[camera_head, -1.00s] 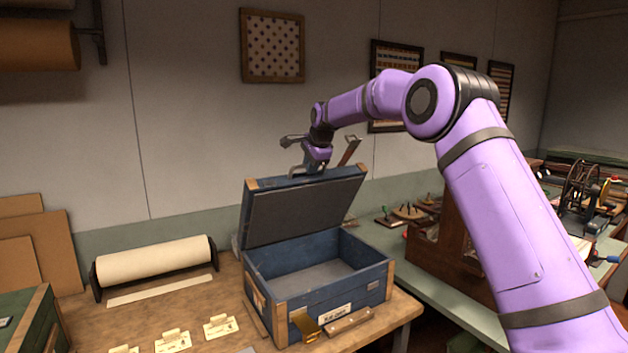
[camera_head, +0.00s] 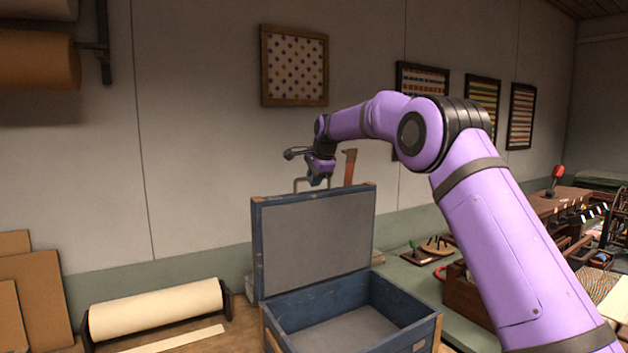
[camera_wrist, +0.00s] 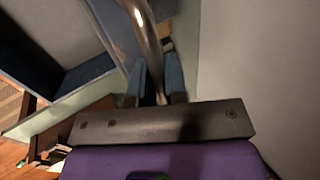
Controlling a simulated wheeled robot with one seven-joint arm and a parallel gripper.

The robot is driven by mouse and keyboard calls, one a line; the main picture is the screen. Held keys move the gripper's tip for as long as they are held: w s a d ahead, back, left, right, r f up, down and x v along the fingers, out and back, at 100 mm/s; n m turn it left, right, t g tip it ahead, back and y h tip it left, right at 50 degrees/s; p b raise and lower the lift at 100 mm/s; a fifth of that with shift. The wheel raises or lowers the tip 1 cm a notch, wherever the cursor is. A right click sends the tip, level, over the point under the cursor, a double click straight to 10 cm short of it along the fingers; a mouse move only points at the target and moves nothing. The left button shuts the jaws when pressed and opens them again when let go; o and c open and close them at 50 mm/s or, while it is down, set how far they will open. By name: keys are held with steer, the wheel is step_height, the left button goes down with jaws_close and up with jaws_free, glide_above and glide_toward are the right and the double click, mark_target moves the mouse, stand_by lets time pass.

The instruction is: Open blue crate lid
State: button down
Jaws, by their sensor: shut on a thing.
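The blue crate (camera_head: 408,346) stands on the wooden bench, its inside showing empty in the part in view. Its lid (camera_head: 318,238) is up, standing about upright at the crate's back edge, with the grey inner face toward me. My gripper (camera_head: 318,180) is at the lid's top edge. In the wrist view my gripper (camera_wrist: 158,82) is shut on the curved metal handle (camera_wrist: 146,35), which passes between the two blue fingers. The handle also shows beside the gripper in the head view (camera_head: 299,184). The crate's lower front is cut off by the frame.
A paper roll on a stand (camera_head: 157,308) lies left of the crate. Brown boards (camera_head: 36,290) lean at the far left. A wooden box (camera_head: 465,297) and small tools stand on the green bench at right. The wall is close behind the lid.

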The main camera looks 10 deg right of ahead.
steer(key=c, duration=1.2)
jaws_free()
steer(key=shift+o, duration=0.2)
steer(key=v, duration=1.1)
steer(key=shift+d, duration=0.1)
